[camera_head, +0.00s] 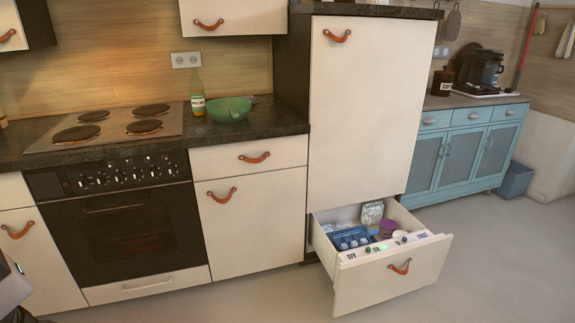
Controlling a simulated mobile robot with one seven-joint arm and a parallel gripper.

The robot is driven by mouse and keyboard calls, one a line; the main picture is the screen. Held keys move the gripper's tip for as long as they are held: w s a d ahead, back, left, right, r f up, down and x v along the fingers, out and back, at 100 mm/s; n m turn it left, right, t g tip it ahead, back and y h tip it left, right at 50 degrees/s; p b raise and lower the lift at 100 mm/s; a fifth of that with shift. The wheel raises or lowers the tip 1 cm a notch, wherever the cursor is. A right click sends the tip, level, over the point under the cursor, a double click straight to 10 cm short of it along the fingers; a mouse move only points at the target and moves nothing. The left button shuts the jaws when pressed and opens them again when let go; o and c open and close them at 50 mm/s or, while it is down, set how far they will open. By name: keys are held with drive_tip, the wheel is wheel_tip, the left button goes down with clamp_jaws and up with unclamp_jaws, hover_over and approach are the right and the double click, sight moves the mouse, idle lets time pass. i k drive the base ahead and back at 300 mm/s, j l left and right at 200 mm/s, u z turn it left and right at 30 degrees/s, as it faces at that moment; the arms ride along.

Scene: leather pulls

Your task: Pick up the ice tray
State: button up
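A blue tray with several compartments (350,239), which looks like the ice tray, lies in the left part of the open bottom drawer (419,262). It sits low between the drawer walls, and the drawer front hides part of it. A part of my arm shows at the lower left edge of the picture, far from the drawer. My gripper's fingers are not visible.
In the drawer, a purple-lidded tub (387,228) and a pale green-white package (372,213) are beside the tray. The drawer juts out below the tall white cabinet door (365,110). The grey floor (500,265) in front is clear.

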sight(346, 238)
drive_tip(key=z, duration=0.8)
drive_tip(key=i+z, duration=0.4)
drive_tip(key=i, duration=0.5)
drive_tip(key=i+l, duration=0.1)
drive_tip(key=i, duration=1.2)
drive_tip(key=i+u, duration=0.15)
drive_tip(key=u, duration=0.15)
drive_tip(key=i+u, duration=0.1)
drive_tip(key=u, duration=0.2)
drive_tip(key=i, duration=0.55)
